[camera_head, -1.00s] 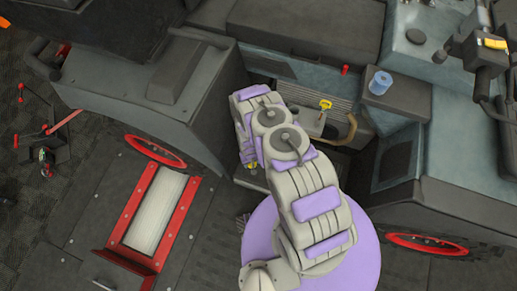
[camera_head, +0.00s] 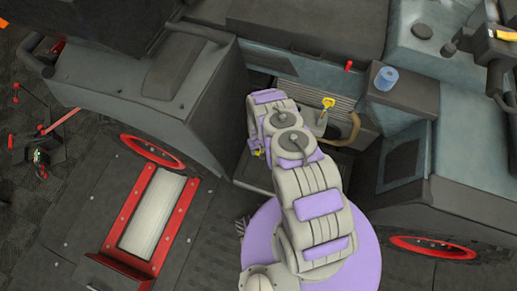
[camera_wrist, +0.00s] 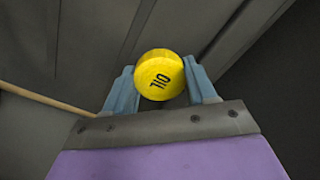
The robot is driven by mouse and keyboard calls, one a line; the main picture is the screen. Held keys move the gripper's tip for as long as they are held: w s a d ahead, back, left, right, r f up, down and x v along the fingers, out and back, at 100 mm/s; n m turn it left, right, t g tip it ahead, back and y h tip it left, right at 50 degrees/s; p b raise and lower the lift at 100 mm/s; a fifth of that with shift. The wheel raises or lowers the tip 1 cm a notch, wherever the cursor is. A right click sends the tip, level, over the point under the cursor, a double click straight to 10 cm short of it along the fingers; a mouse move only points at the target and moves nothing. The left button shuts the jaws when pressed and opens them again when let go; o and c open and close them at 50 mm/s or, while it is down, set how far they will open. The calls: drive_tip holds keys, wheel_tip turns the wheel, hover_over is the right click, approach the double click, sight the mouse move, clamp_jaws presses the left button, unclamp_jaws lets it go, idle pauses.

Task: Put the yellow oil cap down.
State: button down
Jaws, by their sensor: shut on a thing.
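The yellow oil cap (camera_wrist: 159,74), a round disc marked "OIL", is in my gripper (camera_wrist: 161,84) in the wrist view. The two blue-grey fingers are shut on its sides, and its marked face is turned to the wrist camera. In the head view my arm reaches over the machine's middle bay, and a small yellow patch (camera_head: 256,152) shows at its left side, probably the cap. The fingers are mostly hidden there by my arm. I cannot see any surface touching the cap.
A yellow-handled part (camera_head: 328,103) stands in the bay beside a curved tan hose (camera_head: 350,128). A blue roll (camera_head: 386,77) sits on the ledge to the right. Dark housings flank the bay.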

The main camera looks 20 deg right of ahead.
drive_tip(key=shift+d, duration=0.15)
drive_tip(key=shift+f, duration=0.35)
drive_tip(key=shift+s+f, duration=0.1)
drive_tip(key=shift+f, duration=0.05)
drive_tip(key=c, duration=0.7)
unclamp_jaws()
drive_tip(key=o, duration=0.3)
drive_tip(key=shift+s+f, duration=0.1)
drive_tip(key=shift+s, duration=0.05)
drive_tip(key=shift+o, duration=0.2)
